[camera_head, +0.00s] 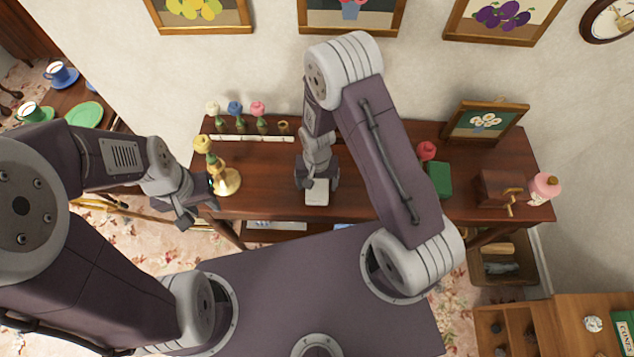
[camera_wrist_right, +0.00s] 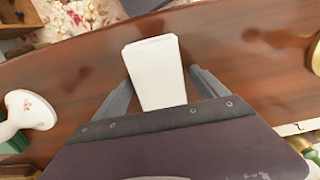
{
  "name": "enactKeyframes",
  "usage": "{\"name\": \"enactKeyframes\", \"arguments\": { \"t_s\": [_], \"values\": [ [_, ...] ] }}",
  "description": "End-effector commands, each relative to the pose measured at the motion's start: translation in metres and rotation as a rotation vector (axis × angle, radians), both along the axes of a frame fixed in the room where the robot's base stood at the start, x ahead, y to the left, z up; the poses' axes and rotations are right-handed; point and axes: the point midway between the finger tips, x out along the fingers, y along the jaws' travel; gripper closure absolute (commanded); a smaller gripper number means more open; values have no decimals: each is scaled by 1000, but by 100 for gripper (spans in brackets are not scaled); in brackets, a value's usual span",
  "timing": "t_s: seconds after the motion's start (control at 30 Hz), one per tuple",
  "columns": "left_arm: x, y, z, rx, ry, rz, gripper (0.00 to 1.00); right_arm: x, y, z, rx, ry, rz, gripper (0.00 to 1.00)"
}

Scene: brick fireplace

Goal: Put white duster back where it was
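A white-headed, duster-like piece (camera_head: 213,107) stands at the left end of a row at the back left of the dark wooden table (camera_head: 250,205), beside blue and pink ones. My right gripper (camera_head: 317,180) points down over the block. In the right wrist view the open fingers flank the white block (camera_wrist_right: 155,70), with gaps beside it. My left gripper (camera_head: 200,211) is open and empty, left of the brass stand.
The yellow-headed piece (camera_head: 203,145) is at the brass stand (camera_head: 228,182). The row's holder (camera_head: 283,127) has a piece-free spot at its right end.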

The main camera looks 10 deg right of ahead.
Motion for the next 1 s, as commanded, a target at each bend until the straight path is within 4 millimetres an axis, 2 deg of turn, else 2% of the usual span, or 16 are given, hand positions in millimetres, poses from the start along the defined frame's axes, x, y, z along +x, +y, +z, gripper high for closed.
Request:
{"name": "enactKeyframes", "arguments": {
  "t_s": [0.17, 0.27, 0.6, 0.7, 0.93, 1.0],
  "values": [
    [0, 0, 3, 0, 0, 0, 64, 0, 0, 4, 0, 0, 0, 17],
    [0, 0, 1, 0, 0, 0, 64, 1, 0, 16, 1, -3, 0, 17],
    [0, 0, 2, 0, 0, 0, 64, 1, 1, 97, 1, -7, 0, 17],
    [0, 0, 2, 0, 0, 0, 64, 1, 0, 112, 1, -4, 0, 17],
    [0, 0, 2, 0, 0, 0, 64, -1, 0, 123, 0, 0, 1, 17],
    [0, 0, 2, 0, 0, 0, 64, -5, -8, 130, 3, -8, 16, 17]
  ]
}}
